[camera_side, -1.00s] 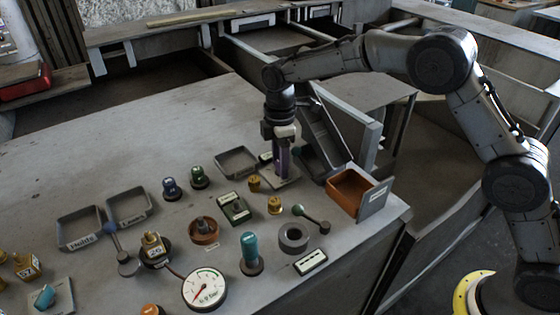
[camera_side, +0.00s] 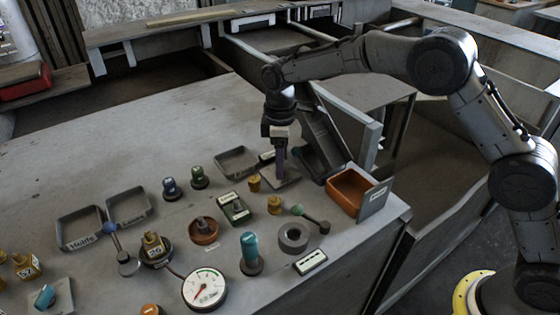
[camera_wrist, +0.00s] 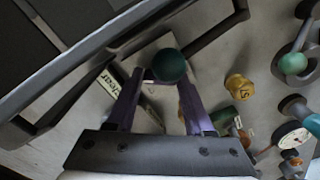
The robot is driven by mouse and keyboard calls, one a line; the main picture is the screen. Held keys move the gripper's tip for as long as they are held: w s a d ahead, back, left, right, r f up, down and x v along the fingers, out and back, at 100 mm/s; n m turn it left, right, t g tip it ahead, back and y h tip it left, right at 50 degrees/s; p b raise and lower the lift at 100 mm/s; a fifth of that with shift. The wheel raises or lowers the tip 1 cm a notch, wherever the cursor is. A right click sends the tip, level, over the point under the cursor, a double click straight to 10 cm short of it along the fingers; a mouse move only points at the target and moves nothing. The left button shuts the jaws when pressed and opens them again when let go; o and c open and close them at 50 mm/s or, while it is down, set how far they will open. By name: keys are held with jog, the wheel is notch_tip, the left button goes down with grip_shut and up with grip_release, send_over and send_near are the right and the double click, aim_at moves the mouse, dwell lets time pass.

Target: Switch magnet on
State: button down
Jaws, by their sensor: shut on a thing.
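My gripper (camera_side: 281,172) points down over a pale square plate (camera_side: 290,184) near the back right of the bench. The plate (camera_wrist: 152,112) lies beneath the knob. No label in view clearly says magnet.
An orange-brown bin (camera_side: 346,190) stands to the right. A second lever with a green ball (camera_side: 298,210) and a grey ring (camera_side: 293,238) lie in front. An empty grey tray (camera_side: 238,162) stands left of my gripper. A round gauge (camera_side: 204,289) is at the front.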

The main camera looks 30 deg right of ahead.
jog(key=shift+c, duration=1.4)
grip_release()
jog(key=shift+r, duration=0.15)
notch_tip(320, 180, up, 14)
jog(key=shift+f, duration=0.2)
jog(key=shift+d, duration=0.1)
